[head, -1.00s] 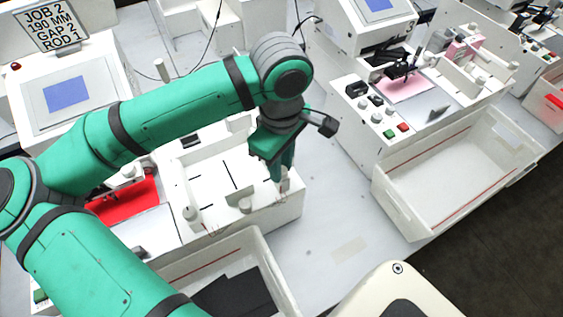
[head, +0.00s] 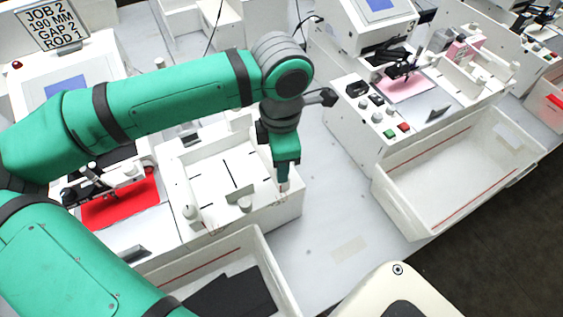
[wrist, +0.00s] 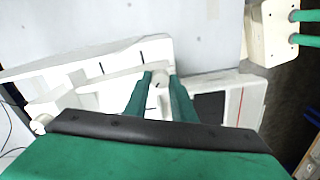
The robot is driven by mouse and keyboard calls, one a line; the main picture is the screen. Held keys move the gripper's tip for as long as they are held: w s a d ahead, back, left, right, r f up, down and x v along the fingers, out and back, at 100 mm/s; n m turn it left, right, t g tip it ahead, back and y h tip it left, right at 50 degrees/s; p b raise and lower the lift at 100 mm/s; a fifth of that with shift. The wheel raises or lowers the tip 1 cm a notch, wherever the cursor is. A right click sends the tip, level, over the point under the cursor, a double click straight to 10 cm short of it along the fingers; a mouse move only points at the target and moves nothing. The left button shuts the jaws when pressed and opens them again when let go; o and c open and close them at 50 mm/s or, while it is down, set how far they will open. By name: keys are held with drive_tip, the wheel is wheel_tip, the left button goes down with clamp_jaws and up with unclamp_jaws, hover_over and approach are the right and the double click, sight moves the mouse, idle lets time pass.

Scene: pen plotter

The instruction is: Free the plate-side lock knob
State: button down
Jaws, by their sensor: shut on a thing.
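My gripper (head: 284,188) points down at the right end of the white plotter tray (head: 207,175). It is shut on a small pale knob (wrist: 161,78), which shows between the green fingertips in the wrist view. In the head view the fingers mostly hide this knob. Two other pale round knobs stand along the tray's front, one at the left (head: 190,212) and one nearer the middle (head: 245,204). I cannot tell from the frames which knob is the plate-side one, or whether the held knob is locked or loose.
A red sheet (head: 122,205) lies left of the tray. A white bin (head: 262,262) with dark contents stands in front. A sign (head: 55,24) reads job 2, 190 mm, gap 2, rod 1. A second plotter and empty bin (head: 388,208) stand right, with bare table between.

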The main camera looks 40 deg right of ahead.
drive_tip(key=n, duration=0.4)
drive_tip(key=shift+n, duration=2.3)
drive_tip(key=c, duration=2.5)
unclamp_jaws()
drive_tip(key=shift+c, duration=0.2)
clamp_jaws()
drive_tip(key=o, duration=1.1)
unclamp_jaws()
drive_tip(key=shift+s, duration=0.1)
drive_tip(key=shift+c, duration=0.2)
wheel_tip(320, 180, up, 11)
